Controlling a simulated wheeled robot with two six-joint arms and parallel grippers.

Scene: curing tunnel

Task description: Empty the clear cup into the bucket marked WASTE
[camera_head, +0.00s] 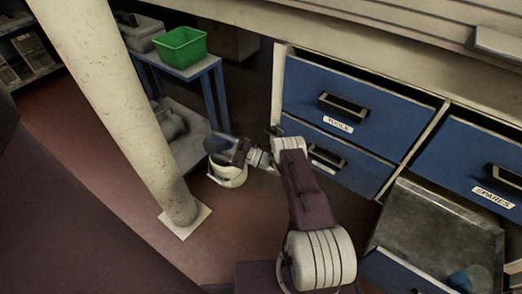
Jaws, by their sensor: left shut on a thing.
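My left gripper (236,150) is shut on the clear cup (216,143), which looks bluish and small here. The gripper holds the cup over the mouth of a white bucket (229,181) on the floor. The cup looks tipped to the left, but its exact tilt and what is in it cannot be told. The bucket stands upright, and its inside looks dark. No WASTE marking can be read on it from here. The gripper hides part of the bucket's rim. My right gripper is not in view.
A pale column (130,100) stands left of the bucket. A blue trolley (199,66) with a green bin (180,48) is behind.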

